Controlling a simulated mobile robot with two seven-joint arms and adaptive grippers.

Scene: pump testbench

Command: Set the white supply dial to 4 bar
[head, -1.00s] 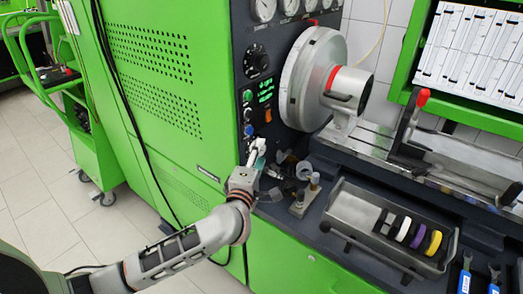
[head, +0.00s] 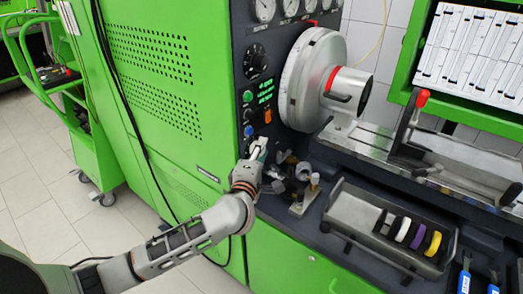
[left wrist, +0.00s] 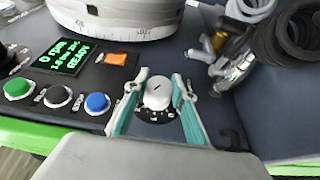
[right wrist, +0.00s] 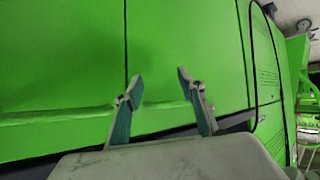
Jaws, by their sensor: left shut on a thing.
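The white supply dial (left wrist: 157,92) sits between the two teal fingers of my left gripper (left wrist: 157,98) in the left wrist view. The fingers are shut on its sides. A dark pointer mark shows on its top face. A black scale ring with small white marks shows below the knob; I cannot read its numbers. In the head view my left gripper (head: 258,150) is at the lower part of the dark control panel and hides the dial. My right gripper (right wrist: 155,90) shows only in the right wrist view, open and empty, facing a green cabinet front.
Green, dark and blue buttons (left wrist: 97,103), an orange switch (left wrist: 116,59) and a lit green display (left wrist: 62,57) are beside the dial. Metal fittings (left wrist: 230,60) lie close on its right. A large metal drum (head: 312,80) and a parts tray (head: 350,205) stand to the right.

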